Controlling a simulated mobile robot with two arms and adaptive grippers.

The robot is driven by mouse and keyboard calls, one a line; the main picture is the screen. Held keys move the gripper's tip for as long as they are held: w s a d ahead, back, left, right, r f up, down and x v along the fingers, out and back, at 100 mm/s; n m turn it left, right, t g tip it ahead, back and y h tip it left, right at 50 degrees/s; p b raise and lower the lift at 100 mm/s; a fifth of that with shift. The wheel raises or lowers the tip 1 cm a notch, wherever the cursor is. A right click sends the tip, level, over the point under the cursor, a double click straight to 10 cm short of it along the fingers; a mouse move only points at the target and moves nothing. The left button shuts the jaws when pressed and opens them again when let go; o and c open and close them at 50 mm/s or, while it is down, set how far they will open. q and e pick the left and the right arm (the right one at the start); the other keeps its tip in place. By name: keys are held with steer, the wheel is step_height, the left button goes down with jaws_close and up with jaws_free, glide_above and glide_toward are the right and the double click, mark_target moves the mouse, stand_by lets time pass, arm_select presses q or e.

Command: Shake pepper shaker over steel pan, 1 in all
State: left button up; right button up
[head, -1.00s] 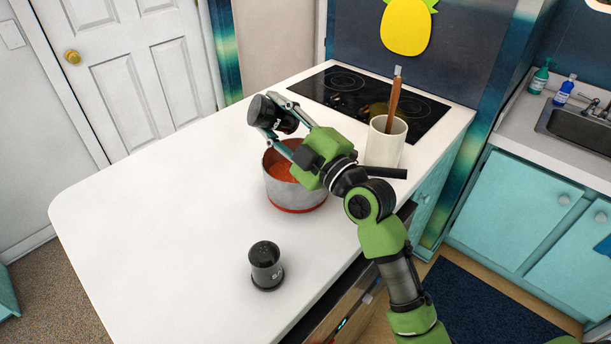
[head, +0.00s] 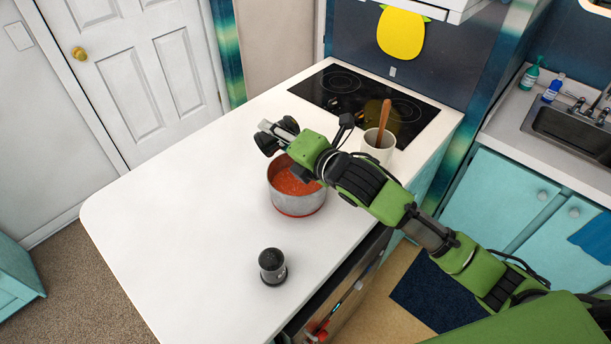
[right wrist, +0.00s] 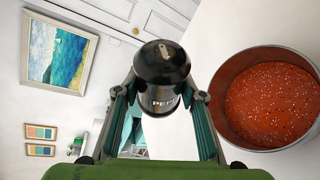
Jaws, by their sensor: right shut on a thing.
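The pepper shaker (right wrist: 162,85) is black with a domed top, and part of a "PEP" label shows in the right wrist view. My right gripper (right wrist: 162,100) is shut on it, one finger on each side. In the head view the held shaker (head: 267,143) is partly hidden by the gripper (head: 277,134), near the far left rim of the steel pan (head: 299,204). Its exact tilt is hard to tell. The pan holds red sauce, with pale specks visible in the right wrist view (right wrist: 268,104). My left gripper is not in view.
A second black shaker (head: 272,267) stands upright on the white counter (head: 180,215), in front of the pan. A white crock (head: 378,149) with a wooden-handled utensil (head: 384,122) stands by the black cooktop (head: 335,88). The counter's left side is clear.

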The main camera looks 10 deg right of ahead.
steer(key=r+n+h+p, duration=0.1)
steer(key=n+h+p, duration=0.1)
steer(key=p, duration=0.4)
steer(key=shift+r+n+g, duration=0.15)
steer(key=shift+n+g, duration=0.15)
steer(key=shift+n, duration=0.1)
steer(key=shift+a+n+h, duration=0.1)
steer(key=shift+n+h, duration=0.3)
steer(key=shift+n, duration=0.1)
steer(key=shift+c, duration=0.2)
steer(key=shift+n+h, duration=0.4)
steer(key=shift+n, duration=0.1)
steer(key=n+h, duration=0.2)
steer(key=shift+w+n, duration=0.1)
steer(key=shift+n, duration=0.3)
steer(key=shift+h, duration=0.4)
